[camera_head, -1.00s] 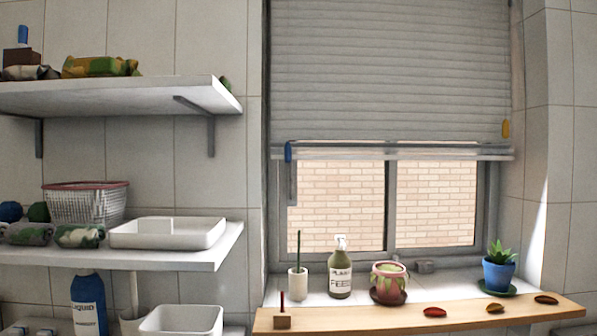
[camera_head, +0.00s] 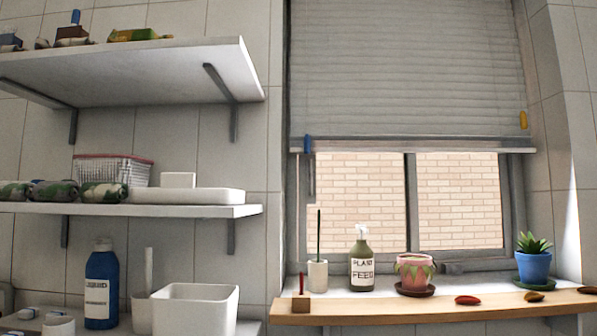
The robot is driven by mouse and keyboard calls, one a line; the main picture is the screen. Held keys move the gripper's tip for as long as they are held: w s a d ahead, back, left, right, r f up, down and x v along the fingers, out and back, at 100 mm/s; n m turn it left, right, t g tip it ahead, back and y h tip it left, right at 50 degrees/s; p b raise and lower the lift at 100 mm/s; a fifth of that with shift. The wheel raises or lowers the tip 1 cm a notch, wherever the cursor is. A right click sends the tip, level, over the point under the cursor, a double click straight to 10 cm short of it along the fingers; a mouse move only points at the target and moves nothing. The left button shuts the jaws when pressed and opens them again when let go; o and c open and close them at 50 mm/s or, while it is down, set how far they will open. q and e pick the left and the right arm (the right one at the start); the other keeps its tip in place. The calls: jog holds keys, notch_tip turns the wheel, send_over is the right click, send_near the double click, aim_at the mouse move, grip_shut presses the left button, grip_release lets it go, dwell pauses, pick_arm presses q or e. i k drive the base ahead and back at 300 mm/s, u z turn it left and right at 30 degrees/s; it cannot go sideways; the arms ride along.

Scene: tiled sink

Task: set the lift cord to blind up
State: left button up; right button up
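A grey slatted blind (camera_head: 405,75) covers the upper part of the window, and its bottom rail (camera_head: 415,145) hangs a little above the middle of the frame. A blue tassel (camera_head: 308,145) hangs at the left end of the rail. The cords themselves are too thin to make out clearly, and I cannot tell which tassel is the lift cord. Neither of my grippers shows in the head view.
A wooden ledge (camera_head: 400,308) runs below the window. On the sill stand a plant feed bottle (camera_head: 362,262), a pink pot (camera_head: 414,270), a white cup (camera_head: 317,275) and a blue pot (camera_head: 533,266). Shelves (camera_head: 140,209) stick out at left.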

aim_at(307, 138)
jog(key=k, duration=0.55)
jog(key=z, duration=0.75)
jog(key=i, duration=0.4)
jog(key=z, duration=0.55)
jog(key=i, duration=0.8)
jog(key=u, duration=0.2)
